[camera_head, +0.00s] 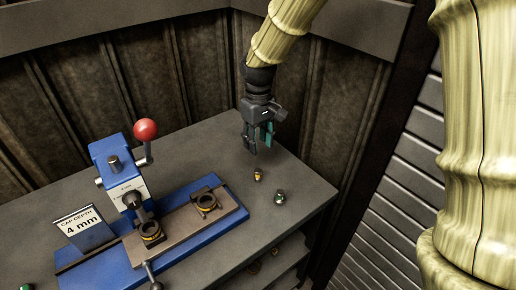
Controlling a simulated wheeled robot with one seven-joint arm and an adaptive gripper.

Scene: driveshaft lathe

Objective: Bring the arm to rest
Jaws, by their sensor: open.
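My gripper (259,146) hangs pointing down above the back right part of the grey bench (225,148). It is open and nothing shows between its fingers. Its tips are a little above and left of a small brass-coloured piece (258,175) in the picture. My arm comes down to it from the top edge, and a pale yellow part of it fills the right side of the view.
A blue press (121,180) with a red ball lever (145,129) stands on the bench. A "CAP DEPTH 4 mm" sign (83,226) stands left. A small green-and-silver piece (280,198) lies near the right edge. Walls close off the back.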

